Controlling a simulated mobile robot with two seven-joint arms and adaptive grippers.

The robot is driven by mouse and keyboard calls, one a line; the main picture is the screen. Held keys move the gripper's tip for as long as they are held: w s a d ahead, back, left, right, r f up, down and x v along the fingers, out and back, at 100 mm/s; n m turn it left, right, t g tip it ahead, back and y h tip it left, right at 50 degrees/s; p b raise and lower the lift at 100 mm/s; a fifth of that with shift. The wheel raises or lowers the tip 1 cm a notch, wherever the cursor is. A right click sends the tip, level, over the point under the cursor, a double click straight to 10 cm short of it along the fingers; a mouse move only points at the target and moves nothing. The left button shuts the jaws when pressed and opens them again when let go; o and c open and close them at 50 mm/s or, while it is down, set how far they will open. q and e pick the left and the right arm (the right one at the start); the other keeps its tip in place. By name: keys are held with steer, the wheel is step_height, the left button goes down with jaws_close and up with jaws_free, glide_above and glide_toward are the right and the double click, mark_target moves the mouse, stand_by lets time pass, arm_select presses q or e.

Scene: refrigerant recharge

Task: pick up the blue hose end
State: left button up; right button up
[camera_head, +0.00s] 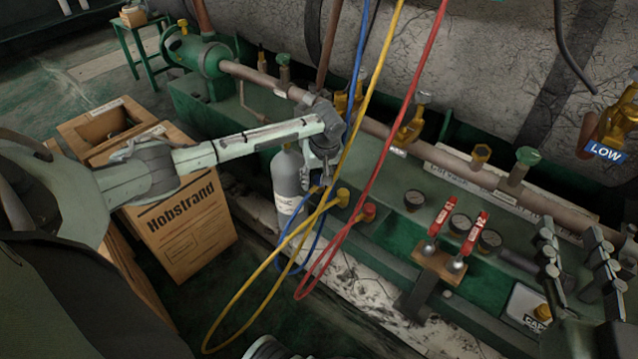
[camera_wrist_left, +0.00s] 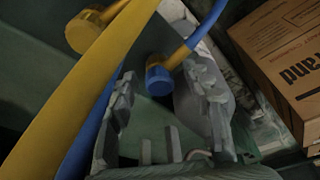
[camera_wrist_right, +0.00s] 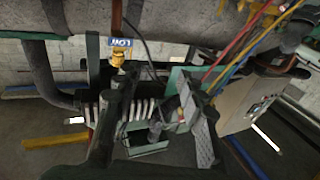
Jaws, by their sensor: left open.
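The blue hose end (camera_wrist_left: 158,78) is a short blue cap-like fitting on a blue hose (camera_wrist_left: 205,27). In the left wrist view it sits between the fingers of my open left gripper (camera_wrist_left: 162,98), with gaps visible at its sides. In the head view my left gripper (camera_head: 322,172) points down beside the grey cylinder, and the blue hose (camera_head: 292,264) loops below it; the blue end is largely hidden there. My right gripper (camera_head: 577,262) is open and empty at the right; its fingers also show in the right wrist view (camera_wrist_right: 162,112).
A yellow hose (camera_head: 240,303) with a yellow end (camera_head: 343,197) and a red hose (camera_head: 402,125) with a red end (camera_head: 369,212) hang close by. A grey cylinder (camera_head: 289,180), a cardboard box (camera_head: 185,225) and a gauge manifold with red levers (camera_head: 458,228) surround the area.

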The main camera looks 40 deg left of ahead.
arm_select(q)
jaws_close()
steer(key=shift+r, duration=0.15)
